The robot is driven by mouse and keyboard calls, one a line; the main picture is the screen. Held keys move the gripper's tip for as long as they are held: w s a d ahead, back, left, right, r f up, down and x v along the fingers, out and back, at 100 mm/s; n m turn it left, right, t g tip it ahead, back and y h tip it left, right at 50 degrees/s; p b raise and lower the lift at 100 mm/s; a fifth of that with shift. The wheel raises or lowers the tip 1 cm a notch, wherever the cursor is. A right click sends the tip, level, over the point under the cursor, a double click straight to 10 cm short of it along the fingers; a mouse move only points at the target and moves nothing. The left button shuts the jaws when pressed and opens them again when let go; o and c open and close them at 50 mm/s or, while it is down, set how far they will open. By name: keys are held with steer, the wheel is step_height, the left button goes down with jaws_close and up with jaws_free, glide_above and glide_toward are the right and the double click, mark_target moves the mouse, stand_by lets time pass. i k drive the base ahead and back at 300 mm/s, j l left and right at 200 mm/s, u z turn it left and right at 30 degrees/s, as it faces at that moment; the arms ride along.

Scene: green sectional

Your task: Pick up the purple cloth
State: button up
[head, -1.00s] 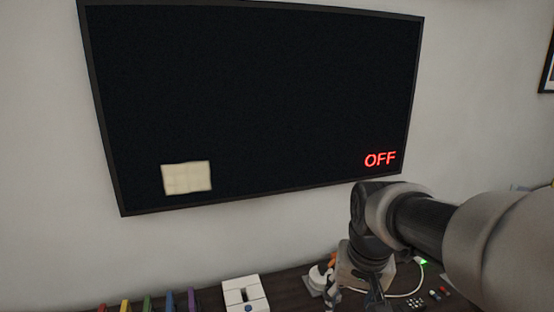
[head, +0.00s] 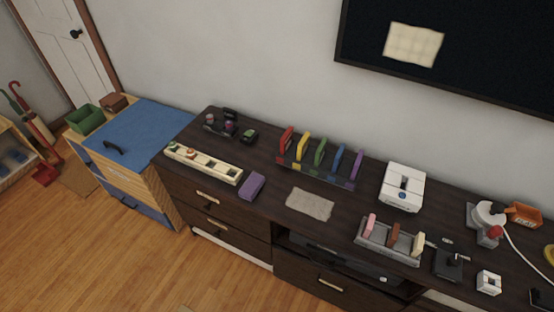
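A small purple item (head: 252,186) lies on the dark wooden cabinet top, near its front edge, at the right end of a long cream strip. It looks like a thick block or a folded cloth; I cannot tell which. A flat greyish-beige cloth (head: 310,204) lies to its right. A pale square cloth or sheet (head: 414,45) shows against the dark TV screen. My gripper is not in view.
The dark cabinet (head: 232,222) holds the cream strip (head: 204,165), a row of coloured upright pieces (head: 320,152), a white box (head: 402,187) and a grey rack (head: 388,242). A blue-topped cabinet (head: 140,132) stands left. The wooden floor (head: 130,260) in front is clear.

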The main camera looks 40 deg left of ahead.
mark_target(250, 188)
steer(key=u, duration=2)
